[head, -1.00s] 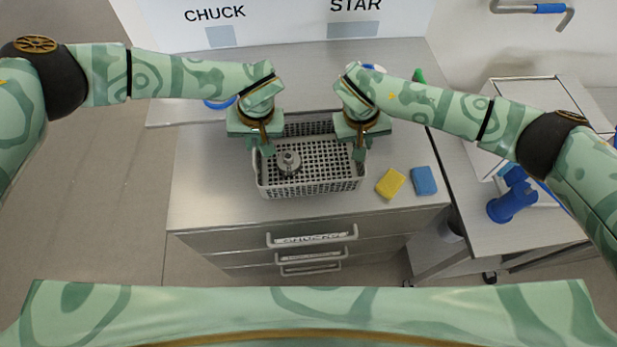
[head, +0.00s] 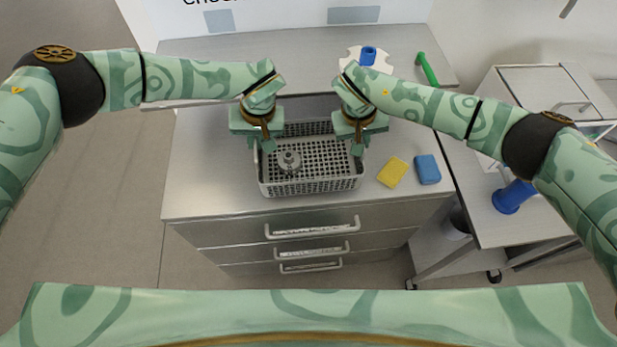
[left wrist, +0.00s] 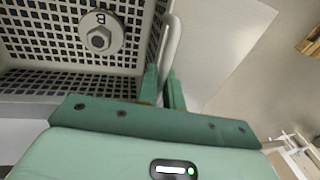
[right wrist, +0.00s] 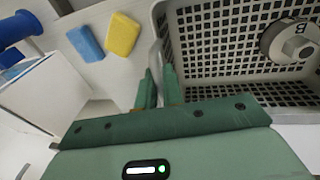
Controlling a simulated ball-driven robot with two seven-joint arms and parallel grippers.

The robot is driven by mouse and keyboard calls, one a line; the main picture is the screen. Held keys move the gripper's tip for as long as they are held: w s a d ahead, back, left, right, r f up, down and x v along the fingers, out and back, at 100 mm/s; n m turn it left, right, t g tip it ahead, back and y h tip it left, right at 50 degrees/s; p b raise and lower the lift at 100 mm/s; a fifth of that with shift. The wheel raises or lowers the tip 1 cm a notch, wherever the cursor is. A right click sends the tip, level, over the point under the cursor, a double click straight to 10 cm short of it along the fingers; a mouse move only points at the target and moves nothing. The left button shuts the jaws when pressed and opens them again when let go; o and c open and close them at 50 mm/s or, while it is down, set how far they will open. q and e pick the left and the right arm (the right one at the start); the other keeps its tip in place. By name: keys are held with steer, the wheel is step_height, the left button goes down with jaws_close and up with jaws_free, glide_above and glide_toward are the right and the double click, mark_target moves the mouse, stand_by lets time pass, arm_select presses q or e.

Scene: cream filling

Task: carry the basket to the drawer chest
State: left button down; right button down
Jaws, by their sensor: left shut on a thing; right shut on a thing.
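A grey plastic basket (head: 310,187) with a mesh floor and walls shows over the metal top of the drawer chest (head: 215,170); I cannot tell whether it touches the top. A round metal part (head: 288,161) with a hex centre and a letter B lies inside it on the left. My left gripper (head: 262,146) is shut on the basket's left rim, seen in the left wrist view (left wrist: 165,92). My right gripper (head: 356,148) is shut on the right rim, seen in the right wrist view (right wrist: 158,92). The chest has drawers with labelled handles (head: 313,229) in front.
A yellow sponge (head: 392,171) and a blue sponge (head: 427,169) lie right of the basket. A white disc with a blue part (head: 368,55) and a green-handled tool (head: 428,69) lie at the back. A side table with a blue spool (head: 513,197) stands at the right.

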arm_select(q)
steer(key=shift+w+f+b, duration=0.15)
steer(key=shift+f+b, duration=0.15)
steer(key=shift+f, duration=0.3)
arm_select(e)
steer(key=shift+w+f, duration=0.15)
steer(key=shift+f, duration=0.45)
arm_select(q)
steer(key=shift+s+f+b, duration=0.2)
steer(key=shift+f+b, duration=0.3)
arm_select(e)
steer(key=shift+s+f, duration=0.2)
steer(key=shift+f, duration=0.3)
arm_select(q)
steer(key=c, duration=2)
jaws_free()
steer(key=shift+s+f, duration=0.1)
arm_select(e)
steer(key=c, duration=2)
jaws_free()
steer(key=shift+s+f, duration=0.1)
arm_select(q)
steer(key=o, duration=0.5)
steer(key=shift+c, duration=0.2)
arm_select(e)
steer(key=o, duration=0.5)
steer(key=shift+c, duration=0.2)
